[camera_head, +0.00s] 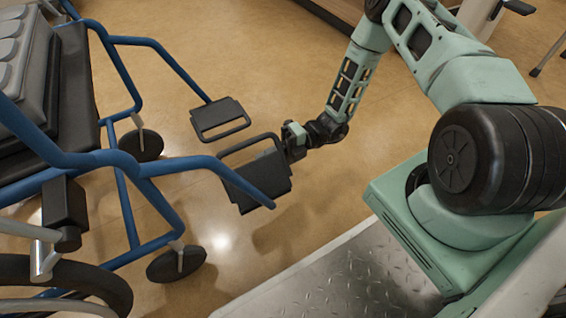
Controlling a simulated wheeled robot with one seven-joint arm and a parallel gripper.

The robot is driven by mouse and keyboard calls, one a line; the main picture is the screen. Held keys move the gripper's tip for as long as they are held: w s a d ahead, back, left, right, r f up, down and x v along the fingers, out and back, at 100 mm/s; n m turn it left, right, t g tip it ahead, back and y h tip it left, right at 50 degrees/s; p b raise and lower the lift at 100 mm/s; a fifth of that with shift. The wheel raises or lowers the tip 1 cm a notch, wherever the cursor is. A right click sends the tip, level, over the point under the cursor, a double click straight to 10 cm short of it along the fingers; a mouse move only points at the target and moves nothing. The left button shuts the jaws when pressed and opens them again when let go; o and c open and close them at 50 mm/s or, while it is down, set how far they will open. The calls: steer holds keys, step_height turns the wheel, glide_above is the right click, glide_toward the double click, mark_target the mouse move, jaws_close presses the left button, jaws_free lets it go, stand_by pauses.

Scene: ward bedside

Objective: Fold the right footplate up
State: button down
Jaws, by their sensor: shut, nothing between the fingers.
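The wheelchair's right footplate (262,186) is the nearer of two black plates. It hangs at the end of a blue leg tube and has an open loop frame on its far side. How far it is tilted is hard to tell. My gripper (287,147) is at its far right edge, shut, with nothing seen between the fingers. The fingertips are dark and partly hidden by the plate, so I cannot tell whether they touch it. The other footplate (219,117) is farther back, on its own blue tube, apart from my gripper.
The blue-framed wheelchair (128,190) fills the left side, with front casters (176,262) on the floor and a large wheel at lower left. Open tan floor (280,70) lies behind and right of the footplates. Furniture legs stand at the top right.

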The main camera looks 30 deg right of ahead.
mark_target(272, 162)
steer(key=shift+s+r+p, duration=0.4)
steer(key=shift+r+p, duration=0.15)
steer(key=shift+r, duration=0.05)
steer(key=shift+s+r+p, duration=0.35)
steer(key=shift+r+p, duration=0.15)
steer(key=shift+r, duration=0.05)
steer(key=shift+s+r+p, duration=0.65)
steer(key=shift+s+p, duration=0.25)
steer(key=shift+p, duration=0.1)
steer(key=shift+s+r+p, duration=0.25)
steer(key=shift+s+p, duration=0.3)
steer(key=shift+s, duration=0.1)
steer(key=shift+s+r+p, duration=0.25)
steer(key=shift+s+p, duration=0.25)
steer(key=shift+s, duration=0.1)
steer(key=shift+s+a+p, duration=0.1)
steer(key=shift+s+p, duration=0.45)
steer(key=shift+s, duration=0.9)
steer(key=shift+s, duration=0.1)
steer(key=d, duration=1)
